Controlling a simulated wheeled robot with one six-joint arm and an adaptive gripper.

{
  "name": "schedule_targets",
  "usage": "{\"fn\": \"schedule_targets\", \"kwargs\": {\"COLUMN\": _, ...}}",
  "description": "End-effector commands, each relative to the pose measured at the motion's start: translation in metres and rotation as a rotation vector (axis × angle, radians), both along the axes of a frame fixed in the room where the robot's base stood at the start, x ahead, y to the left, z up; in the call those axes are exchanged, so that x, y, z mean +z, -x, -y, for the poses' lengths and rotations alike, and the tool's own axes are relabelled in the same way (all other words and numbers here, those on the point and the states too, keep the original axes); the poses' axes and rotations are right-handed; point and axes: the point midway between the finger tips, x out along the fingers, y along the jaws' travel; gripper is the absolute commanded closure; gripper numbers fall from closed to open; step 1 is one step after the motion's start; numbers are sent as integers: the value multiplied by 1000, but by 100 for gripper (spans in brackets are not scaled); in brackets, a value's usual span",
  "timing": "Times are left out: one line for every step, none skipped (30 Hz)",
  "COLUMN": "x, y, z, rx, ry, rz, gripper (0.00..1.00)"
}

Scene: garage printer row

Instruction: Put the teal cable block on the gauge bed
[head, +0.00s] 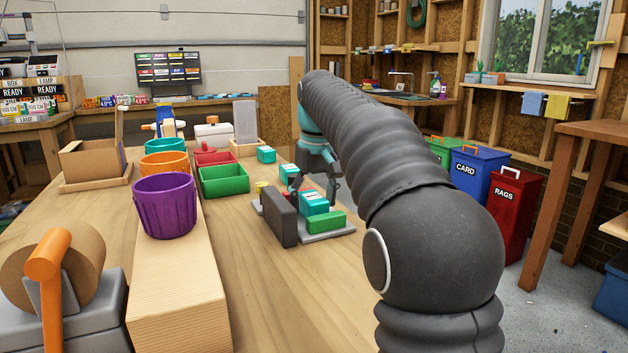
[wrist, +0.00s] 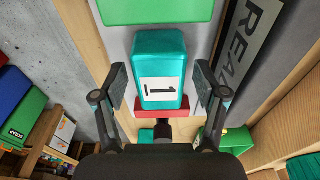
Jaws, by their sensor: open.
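A teal block (head: 314,203) with a white label stands on a grey bed (head: 328,238), which looks like the gauge bed. In the wrist view the teal block (wrist: 160,60) shows its label with a black mark, between my fingers. My gripper (wrist: 160,82) is open, one finger on each side, with visible gaps to the block. In the head view my gripper (head: 314,188) is at this block. A green block (head: 326,222) lies in front of it on the bed, and a red piece (wrist: 162,106) is on its other side.
A dark upright panel (head: 280,216) borders the bed on the left. Further teal blocks (head: 266,155) stand behind on the table. Green (head: 224,180) and red bins, and purple (head: 166,206), orange and teal tubs stand to the left.

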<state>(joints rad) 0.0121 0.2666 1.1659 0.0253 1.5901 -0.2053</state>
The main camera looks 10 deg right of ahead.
Motion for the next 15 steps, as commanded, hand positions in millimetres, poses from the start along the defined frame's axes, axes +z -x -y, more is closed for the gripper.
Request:
{"fn": "schedule_targets", "kwargs": {"x": 7, "y": 0, "z": 0, "rx": 0, "ry": 1, "rz": 2, "gripper": 28}}
{"fn": "schedule_targets", "kwargs": {"x": 12, "y": 1, "z": 0, "rx": 0, "ry": 0, "rz": 2, "gripper": 28}}
{"fn": "schedule_targets", "kwargs": {"x": 18, "y": 1, "z": 0, "rx": 0, "ry": 1, "rz": 2, "gripper": 28}}
{"fn": "schedule_targets", "kwargs": {"x": 24, "y": 2, "z": 1, "rx": 0, "ry": 0, "rz": 3, "gripper": 28}}
{"fn": "schedule_targets", "kwargs": {"x": 30, "y": 3, "z": 1, "rx": 0, "ry": 0, "rz": 3, "gripper": 28}}
{"fn": "schedule_targets", "kwargs": {"x": 38, "y": 3, "z": 1, "rx": 0, "ry": 0, "rz": 3, "gripper": 28}}
{"fn": "schedule_targets", "kwargs": {"x": 45, "y": 4, "z": 1, "rx": 0, "ry": 0, "rz": 3, "gripper": 28}}
{"fn": "schedule_targets", "kwargs": {"x": 51, "y": 5, "z": 1, "rx": 0, "ry": 0, "rz": 2, "gripper": 28}}
{"fn": "schedule_targets", "kwargs": {"x": 60, "y": 6, "z": 2, "rx": 0, "ry": 0, "rz": 3, "gripper": 28}}
{"fn": "schedule_targets", "kwargs": {"x": 66, "y": 6, "z": 2, "rx": 0, "ry": 0, "rz": 2, "gripper": 28}}
{"fn": "schedule_targets", "kwargs": {"x": 73, "y": 7, "z": 2, "rx": 0, "ry": 0, "rz": 3, "gripper": 28}}
{"fn": "schedule_targets", "kwargs": {"x": 81, "y": 8, "z": 2, "rx": 0, "ry": 0, "rz": 3, "gripper": 28}}
{"fn": "schedule_targets", "kwargs": {"x": 86, "y": 9, "z": 2, "rx": 0, "ry": 0, "rz": 3, "gripper": 28}}
{"fn": "schedule_targets", "kwargs": {"x": 92, "y": 10, "z": 2, "rx": 0, "ry": 0, "rz": 2, "gripper": 28}}
{"fn": "schedule_targets", "kwargs": {"x": 98, "y": 10, "z": 3, "rx": 0, "ry": 0, "rz": 2, "gripper": 28}}
